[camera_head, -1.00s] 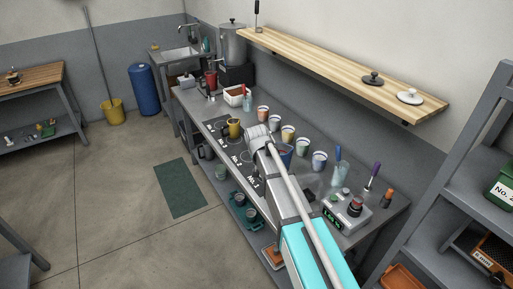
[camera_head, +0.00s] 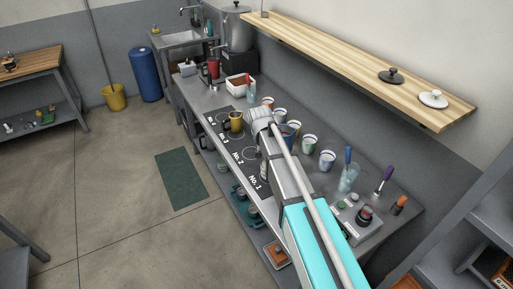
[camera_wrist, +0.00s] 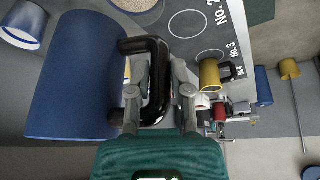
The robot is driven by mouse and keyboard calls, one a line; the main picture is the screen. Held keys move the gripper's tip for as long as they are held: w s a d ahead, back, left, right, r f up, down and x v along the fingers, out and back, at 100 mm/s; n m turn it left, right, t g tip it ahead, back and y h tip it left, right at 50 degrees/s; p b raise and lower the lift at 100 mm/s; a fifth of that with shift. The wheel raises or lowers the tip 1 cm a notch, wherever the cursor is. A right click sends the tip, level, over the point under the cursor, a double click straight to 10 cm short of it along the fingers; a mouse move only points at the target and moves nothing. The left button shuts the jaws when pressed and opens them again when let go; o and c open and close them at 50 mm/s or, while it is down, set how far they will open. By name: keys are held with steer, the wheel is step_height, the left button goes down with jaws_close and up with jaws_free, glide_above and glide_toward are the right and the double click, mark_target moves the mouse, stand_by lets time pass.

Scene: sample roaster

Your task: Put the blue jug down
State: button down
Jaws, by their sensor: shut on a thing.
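The blue jug (camera_wrist: 75,75) fills the left of the wrist view, lying sideways in that tilted picture. My gripper (camera_wrist: 160,100) is shut on its black handle (camera_wrist: 158,75). In the head view my gripper (camera_head: 262,118) is over the workbench (camera_head: 212,98), and a bit of the blue jug (camera_head: 291,129) shows beside my arm, which hides most of it. I cannot tell whether the jug touches the bench. Ring outlines marked No. 1, No. 2 (camera_head: 236,158) and No. 3 lie along the front of the bench. A yellow jug (camera_head: 236,121) stands at the far end of these marks.
Several patterned cups (camera_head: 309,143) stand in a row at the back of the bench. A glass with a blue-handled tool (camera_head: 348,178) and a control box (camera_head: 357,215) are at the near right. A wooden shelf (camera_head: 350,62) hangs above. The No. 2 ring looks bare.

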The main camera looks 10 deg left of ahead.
steer(key=shift+w+d, duration=0.2)
steer(key=shift+w, duration=0.05)
steer(key=shift+a, duration=0.1)
steer(key=s+a+n+y, duration=0.1)
steer(key=a+n, duration=0.3)
steer(key=a, duration=0.6)
steer(key=shift+s+a+f+n+y, duration=0.15)
steer(key=shift+s+a+n+y, duration=0.15)
steer(key=shift+s+y, duration=0.15)
steer(key=w+a+f+b, duration=0.2)
steer(key=w+f+b, duration=0.7)
steer(key=w, duration=0.4)
stand_by(0.4)
